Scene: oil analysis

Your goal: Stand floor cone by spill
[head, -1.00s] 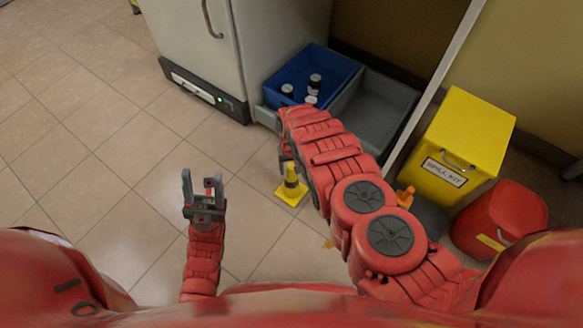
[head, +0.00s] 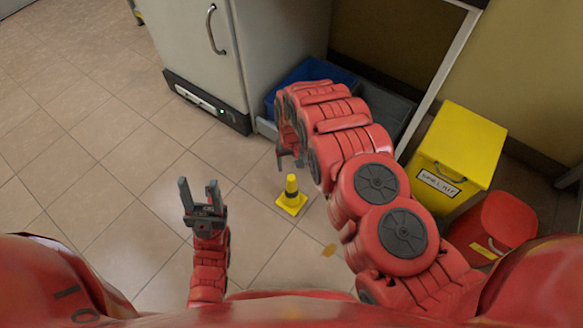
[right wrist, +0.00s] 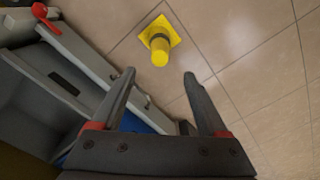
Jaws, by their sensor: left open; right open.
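A small yellow floor cone (head: 291,195) with a dark band stands upright on the tiled floor in the head view. In the right wrist view the cone (right wrist: 159,42) shows from above, beyond the fingertips and apart from them. My right gripper (head: 291,160) hangs above and behind the cone in the head view, partly hidden by my arm; its open, empty fingers show in the right wrist view (right wrist: 158,75). My left gripper (head: 199,190) is open and empty to the left of the cone. A small orange-brown patch (head: 329,250), perhaps the spill, lies on the floor right of and nearer than the cone.
A white cabinet (head: 190,50) stands at the back. Blue (head: 275,92) and grey (head: 390,108) bins are behind my right arm. A yellow spill kit box (head: 462,140) and a red bin (head: 495,225) stand at the right. The floor at left is clear.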

